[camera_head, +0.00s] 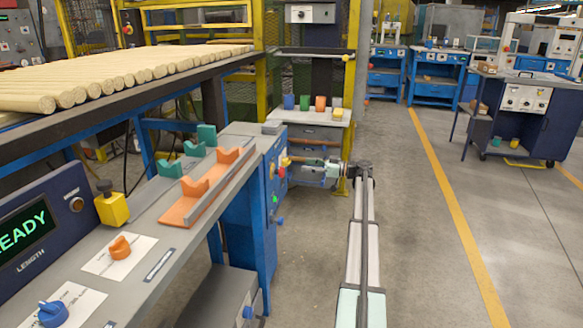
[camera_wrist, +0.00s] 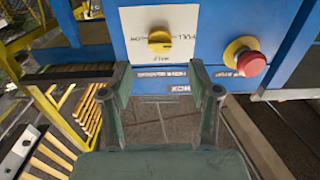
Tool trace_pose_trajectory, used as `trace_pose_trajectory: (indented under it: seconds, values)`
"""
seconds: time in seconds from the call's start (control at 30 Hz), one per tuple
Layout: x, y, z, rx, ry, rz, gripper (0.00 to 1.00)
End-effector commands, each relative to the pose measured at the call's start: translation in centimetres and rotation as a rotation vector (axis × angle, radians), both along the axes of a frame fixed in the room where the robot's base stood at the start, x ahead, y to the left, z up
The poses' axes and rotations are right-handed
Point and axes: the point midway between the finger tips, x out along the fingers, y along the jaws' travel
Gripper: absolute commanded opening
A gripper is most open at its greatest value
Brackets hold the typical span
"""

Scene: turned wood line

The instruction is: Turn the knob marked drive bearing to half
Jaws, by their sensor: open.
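In the wrist view, a yellow knob (camera_wrist: 159,41) sits on a white plate (camera_wrist: 185,15) on a blue panel. Its grip bar looks roughly crosswise. The plate's lettering is hard to read, and I cannot tell whether a label there says drive bearing. My gripper (camera_wrist: 158,80) is open and empty, its two fingers apart below the knob and not touching it. In the head view, my gripper (camera_head: 322,172) is beside the end of the blue cabinet (camera_head: 247,195), close to its small controls.
A red push button (camera_wrist: 251,63) on a yellow collar stands right of the knob. In the head view, an orange knob (camera_head: 120,248) and a blue knob (camera_head: 53,313) sit on the bench top. Wooden rods (camera_head: 110,80) lie at the left.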

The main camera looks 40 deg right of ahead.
Motion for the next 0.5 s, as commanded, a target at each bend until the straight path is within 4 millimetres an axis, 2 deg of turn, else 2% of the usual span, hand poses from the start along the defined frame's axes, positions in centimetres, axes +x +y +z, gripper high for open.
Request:
trace_pose_trajectory:
  seconds: [0.1, 0.3, 0.5]
  values:
    - [1.9, 1.6, -0.2, 0.0, 0.0, 0.003, 0.62]
    - [4.3, 3.4, -0.2, 0.001, 0.001, 0.001, 0.62]
    - [5.5, 4.4, -0.1, 0.001, 0.001, 0.001, 0.62]
